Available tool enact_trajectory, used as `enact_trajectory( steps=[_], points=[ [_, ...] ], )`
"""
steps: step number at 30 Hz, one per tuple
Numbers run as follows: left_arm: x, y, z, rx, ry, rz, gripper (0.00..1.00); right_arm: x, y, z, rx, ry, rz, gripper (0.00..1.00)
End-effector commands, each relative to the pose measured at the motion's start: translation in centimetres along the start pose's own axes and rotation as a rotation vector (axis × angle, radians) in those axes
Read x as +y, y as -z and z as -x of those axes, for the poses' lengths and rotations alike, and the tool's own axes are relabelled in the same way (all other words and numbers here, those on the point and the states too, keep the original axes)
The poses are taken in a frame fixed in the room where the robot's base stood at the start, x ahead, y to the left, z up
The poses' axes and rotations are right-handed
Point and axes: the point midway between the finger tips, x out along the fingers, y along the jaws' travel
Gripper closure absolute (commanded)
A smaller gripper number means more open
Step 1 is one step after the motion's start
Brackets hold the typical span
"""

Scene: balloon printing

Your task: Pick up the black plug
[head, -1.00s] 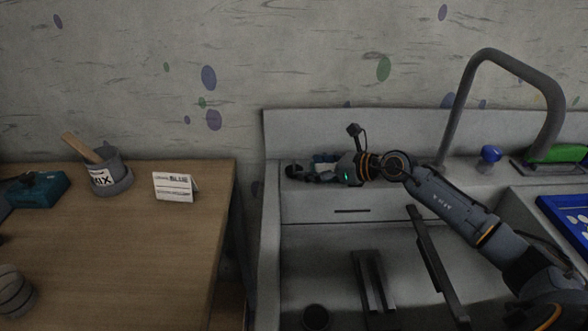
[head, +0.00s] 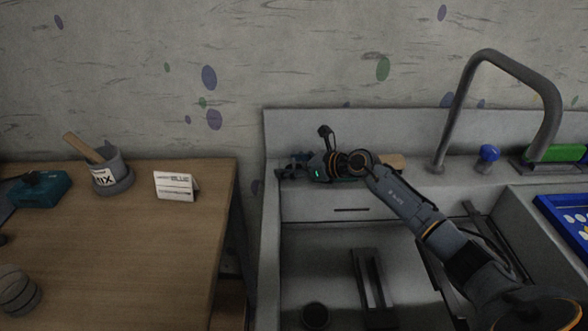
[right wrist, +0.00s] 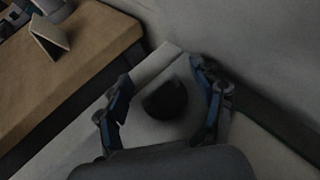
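The black plug (right wrist: 164,98) is a dark round piece on the pale ledge in the right wrist view. It lies between the two spread fingers of my right gripper (right wrist: 160,82), with a gap visible on both sides. In the head view my right gripper (head: 291,168) is at the left end of the ledge behind the sink, and I cannot pick out the plug there. My left gripper is in neither view.
The wall (head: 330,60) rises right behind the ledge. The sink (head: 335,255) lies in front, holding a dark metal frame (head: 372,280). A tap (head: 450,110) and a blue knob (head: 488,153) stand to the right. A wooden table (head: 130,245) with a folded card (head: 173,186) is to the left.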

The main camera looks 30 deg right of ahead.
Motion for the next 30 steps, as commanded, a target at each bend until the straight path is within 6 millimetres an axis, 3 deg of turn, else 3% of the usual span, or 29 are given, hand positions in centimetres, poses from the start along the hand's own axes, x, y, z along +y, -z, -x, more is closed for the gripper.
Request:
enact_trajectory(
  steps=[1,8,9,20,30],
  points=[
    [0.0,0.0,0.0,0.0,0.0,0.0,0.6,0.0,0.0,0.0,0.0,0.0,0.0,0.43],
    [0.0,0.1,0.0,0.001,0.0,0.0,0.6,0.0,0.0,0.0,0.0,0.0,-0.001,0.89],
    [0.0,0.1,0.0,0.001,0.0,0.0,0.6,0.0,0.0,0.0,0.0,0.0,-0.001,0.91],
    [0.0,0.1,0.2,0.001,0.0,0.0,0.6,0.0,-0.3,0.1,-0.001,0.0,0.0,0.92],
    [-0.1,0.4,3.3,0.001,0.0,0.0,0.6,-0.1,-3.7,1.6,-0.002,0.002,0.002,0.92]
  ],
)
